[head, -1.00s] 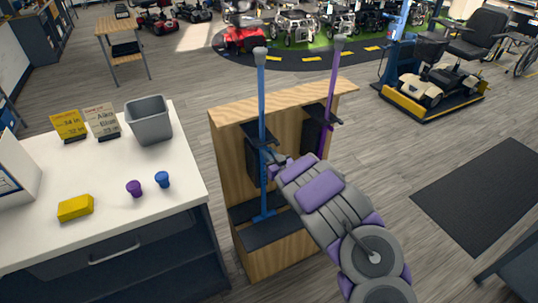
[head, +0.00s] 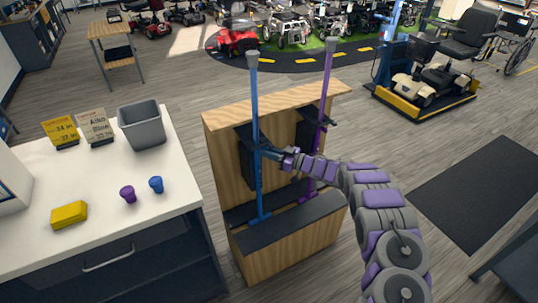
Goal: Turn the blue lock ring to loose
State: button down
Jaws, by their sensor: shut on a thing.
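A blue cane (head: 254,100) stands upright in the wooden stand, with a grey top and a blue foot. My gripper (head: 268,152) is at the middle of the blue cane's shaft, reaching in from the right. It is shut at the height where the lock ring would sit; the ring is small and mostly hidden by the jaws, and I cannot tell its turn. A purple cane (head: 328,85) stands upright to the right, behind my arm.
The wooden stand (head: 222,172) has dark holders and a dark base shelf.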

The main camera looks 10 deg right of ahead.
jog(key=shift+w+d+n+g+y, duration=0.15)
jog(key=shift+w+n+g+y, duration=0.25)
jog(key=shift+n+g+y, duration=0.5)
jog(key=shift+w+d+r+n+g+y, duration=0.15)
jog(key=shift+n+g, duration=0.15)
jog(key=shift+g, duration=0.25)
jog(key=shift+w+a+f+n+g+y, duration=0.15)
jog(key=shift+n+g, duration=0.15)
jog(key=shift+g, duration=0.25)
jog(key=shift+d+r, duration=0.1)
jog(key=c, duration=1.1)
grip_release()
